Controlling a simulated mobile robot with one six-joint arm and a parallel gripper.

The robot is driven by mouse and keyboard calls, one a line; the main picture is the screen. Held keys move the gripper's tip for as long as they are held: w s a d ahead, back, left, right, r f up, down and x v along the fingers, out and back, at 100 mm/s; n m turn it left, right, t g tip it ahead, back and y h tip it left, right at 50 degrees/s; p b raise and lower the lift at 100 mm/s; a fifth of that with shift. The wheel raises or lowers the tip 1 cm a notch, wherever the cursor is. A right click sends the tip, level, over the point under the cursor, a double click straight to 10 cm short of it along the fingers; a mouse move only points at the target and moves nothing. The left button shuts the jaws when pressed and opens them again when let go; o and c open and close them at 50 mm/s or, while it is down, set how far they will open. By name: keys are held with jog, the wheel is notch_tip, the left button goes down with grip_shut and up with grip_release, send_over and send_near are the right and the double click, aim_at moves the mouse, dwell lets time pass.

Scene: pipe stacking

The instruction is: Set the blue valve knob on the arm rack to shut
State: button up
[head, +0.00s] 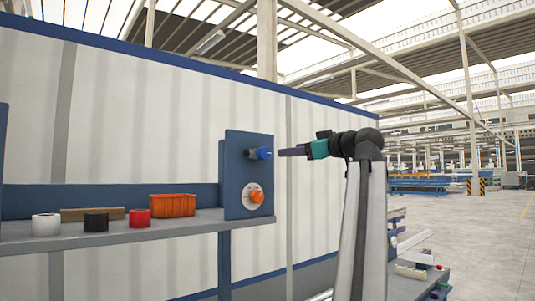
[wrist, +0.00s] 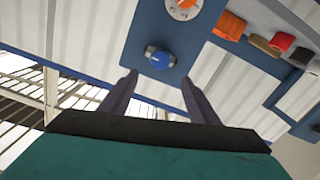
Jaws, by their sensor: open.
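The blue valve knob (head: 260,153) sits on the upper part of a dark blue panel (head: 236,180) at the end of the shelf. It also shows in the wrist view (wrist: 160,59), round with a white mark on its face, just beyond my fingertips. My gripper (head: 283,152) points left at the knob in the head view, with a small gap between them. In the wrist view my gripper (wrist: 157,80) has its two fingers apart, with nothing between them, one tip to each side below the knob. The wrist view appears turned upside down.
An orange knob on a white dial (head: 256,196) is below the blue knob. The grey shelf (head: 130,236) holds an orange bin (head: 172,205), a red roll (head: 140,217), a black roll (head: 96,221), a white roll (head: 46,224) and a brown block (head: 78,214). A white wall stands behind. Open floor lies right.

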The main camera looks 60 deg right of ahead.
aim_at(266, 152)
jog(key=p+x, duration=0.5)
jog(key=x, duration=0.6)
jog(key=shift+w+r, duration=0.15)
jog(key=shift+w, duration=0.2)
jog(key=shift+p+x, duration=0.45)
jog(key=shift+x, duration=0.35)
jog(key=shift+c, duration=0.3)
jog(key=c, duration=1)
